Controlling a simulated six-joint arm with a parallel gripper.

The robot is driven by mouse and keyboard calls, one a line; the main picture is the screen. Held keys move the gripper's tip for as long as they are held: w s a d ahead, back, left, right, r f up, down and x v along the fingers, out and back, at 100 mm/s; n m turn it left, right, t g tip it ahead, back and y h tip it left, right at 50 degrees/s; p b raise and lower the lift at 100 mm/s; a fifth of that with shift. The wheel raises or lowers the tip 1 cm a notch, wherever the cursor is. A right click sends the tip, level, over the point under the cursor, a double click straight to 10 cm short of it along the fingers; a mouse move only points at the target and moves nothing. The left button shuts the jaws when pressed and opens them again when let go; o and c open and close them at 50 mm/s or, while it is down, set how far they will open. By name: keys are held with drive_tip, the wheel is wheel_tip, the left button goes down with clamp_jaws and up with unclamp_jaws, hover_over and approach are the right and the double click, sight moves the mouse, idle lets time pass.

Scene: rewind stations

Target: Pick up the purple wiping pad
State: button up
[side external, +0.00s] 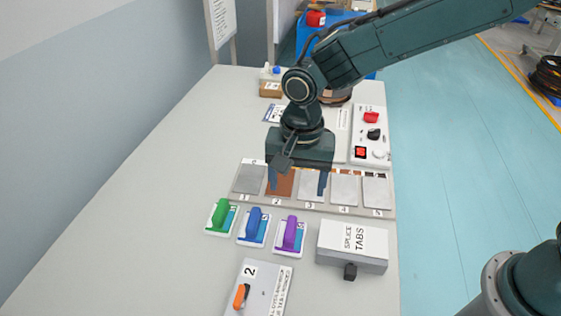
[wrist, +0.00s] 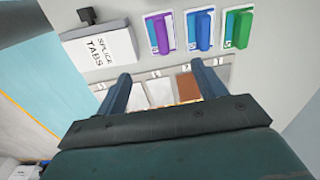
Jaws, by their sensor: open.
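The purple wiping pad (side external: 291,234) lies on the grey table in the side external view. It is the rightmost of three handled pads, just left of the splice tabs box. In the wrist view the purple pad (wrist: 159,32) is at the top, beyond my fingers and right of that box. My gripper (side external: 296,188) is open and empty, with its fingers pointing down over the row of numbered plates. It is behind the pads and apart from them. In the wrist view my gripper's two fingers (wrist: 162,82) are spread wide.
A blue pad (side external: 253,226) and a green pad (side external: 221,217) lie left of the purple one. The splice tabs box (side external: 352,246) stands to its right. A numbered plate strip (side external: 319,208) lies behind, a control box (side external: 370,135) further back, and a panel with an orange handle (side external: 258,288) in front.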

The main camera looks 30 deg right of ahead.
sight(291, 226)
drive_tip(key=shift+a+f, duration=0.6)
drive_tip(key=shift+f, duration=0.2)
drive_tip(key=shift+f, duration=4.3)
drive_tip(key=shift+d+f, duration=0.1)
drive_tip(key=shift+f, duration=2.45)
drive_tip(key=c, duration=0.7)
